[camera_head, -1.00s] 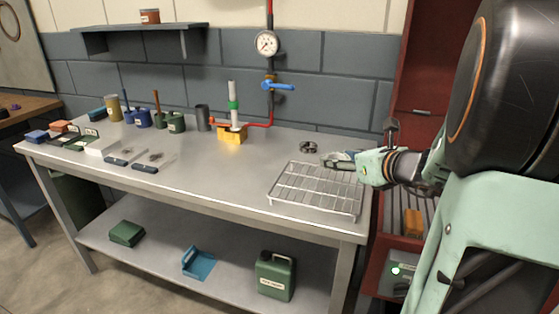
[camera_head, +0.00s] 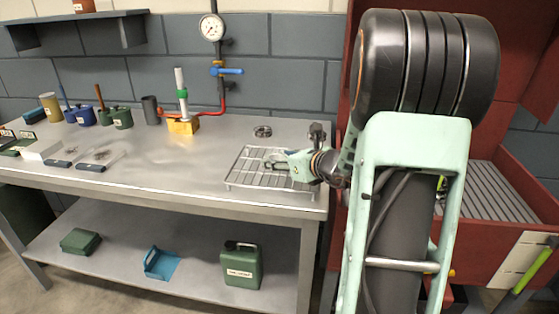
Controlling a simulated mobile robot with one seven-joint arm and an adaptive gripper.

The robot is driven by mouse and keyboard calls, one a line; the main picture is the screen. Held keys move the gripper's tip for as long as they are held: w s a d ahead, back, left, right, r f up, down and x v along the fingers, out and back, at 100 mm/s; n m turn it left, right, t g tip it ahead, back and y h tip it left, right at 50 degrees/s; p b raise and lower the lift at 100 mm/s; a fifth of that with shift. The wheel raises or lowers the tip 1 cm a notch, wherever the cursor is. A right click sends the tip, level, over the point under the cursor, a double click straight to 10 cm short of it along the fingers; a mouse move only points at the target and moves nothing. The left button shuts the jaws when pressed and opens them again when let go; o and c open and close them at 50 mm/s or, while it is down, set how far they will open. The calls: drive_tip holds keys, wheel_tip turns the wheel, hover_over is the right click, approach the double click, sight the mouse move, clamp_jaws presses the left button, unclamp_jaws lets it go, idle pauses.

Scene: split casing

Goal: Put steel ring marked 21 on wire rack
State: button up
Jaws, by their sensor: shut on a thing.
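The wire rack (camera_head: 240,178) lies on the right end of the steel workbench. My gripper (camera_head: 270,164) reaches in from the right, over the middle of the rack, and is shut on a small grey piece. The piece looks like a steel ring, but the fingers partly hide it and no marking is legible. I cannot tell whether it touches the wires. Another dark steel ring-shaped part (camera_head: 262,131) lies on the bench just behind the rack; its marking is also unreadable.
Left of the rack the workbench (camera_head: 190,160) is clear. A yellow block with a white and green post (camera_head: 182,125) and red pipe stand at the back. A red cabinet (camera_head: 510,200) is at the right. A green canister (camera_head: 241,265) stands on the lower shelf.

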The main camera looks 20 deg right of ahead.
drive_tip(key=shift+f, duration=0.1)
drive_tip(key=o, duration=1.5)
drive_tip(key=shift+o, duration=0.2)
drive_tip(key=shift+r, duration=0.25)
drive_tip(key=p+v, duration=0.1)
drive_tip(key=v, duration=1.1)
drive_tip(key=shift+f+p, duration=0.1)
drive_tip(key=shift+p, duration=0.25)
